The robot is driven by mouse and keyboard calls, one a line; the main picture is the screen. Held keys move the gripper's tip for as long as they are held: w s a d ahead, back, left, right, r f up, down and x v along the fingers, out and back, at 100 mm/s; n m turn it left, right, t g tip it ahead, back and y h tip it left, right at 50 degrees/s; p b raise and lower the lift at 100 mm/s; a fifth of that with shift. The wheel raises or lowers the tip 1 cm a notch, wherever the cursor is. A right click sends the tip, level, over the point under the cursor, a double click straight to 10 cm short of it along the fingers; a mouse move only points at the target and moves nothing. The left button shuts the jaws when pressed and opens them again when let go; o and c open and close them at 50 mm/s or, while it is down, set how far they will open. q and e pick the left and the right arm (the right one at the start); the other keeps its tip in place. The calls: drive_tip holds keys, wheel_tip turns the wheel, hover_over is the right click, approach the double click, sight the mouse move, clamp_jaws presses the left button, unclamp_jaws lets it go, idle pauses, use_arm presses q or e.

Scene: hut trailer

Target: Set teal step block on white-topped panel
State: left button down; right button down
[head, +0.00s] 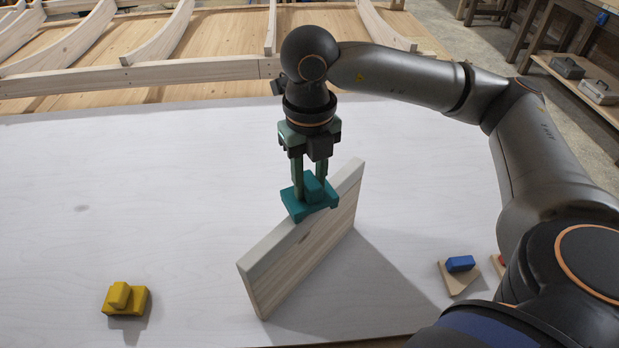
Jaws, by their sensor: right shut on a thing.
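The teal step block (297,206) has a flat base with a smaller raised part on top. It is at the white top edge of the upright wooden panel (308,256), near the middle of that edge. I cannot tell whether the block touches the edge or is slightly above it. My right gripper (309,182) comes down from above and is shut on the block's raised part. The panel stands on edge on the pale table, running from lower left to upper right. My left gripper is not in view.
A yellow step block (124,300) sits on the pale table (120,200) at the lower left. A blue block (460,264) lies on a small wooden piece (456,280) at the right. A wooden rib frame (150,72) lies behind. The left of the table is mostly clear.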

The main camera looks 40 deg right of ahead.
sight(310, 181)
drive_tip(key=shift+f+b, duration=0.25)
drive_tip(key=shift+b, duration=0.05)
drive_tip(key=c, duration=0.6)
unclamp_jaws()
drive_tip(key=shift+r, duration=0.15)
drive_tip(key=shift+r+p, duration=0.3)
drive_tip(key=shift+r, duration=0.15)
wheel_tip(310, 181, up, 12)
drive_tip(key=shift+f+p, duration=0.25)
drive_tip(key=shift+p, duration=0.6)
drive_tip(key=shift+f, duration=0.1)
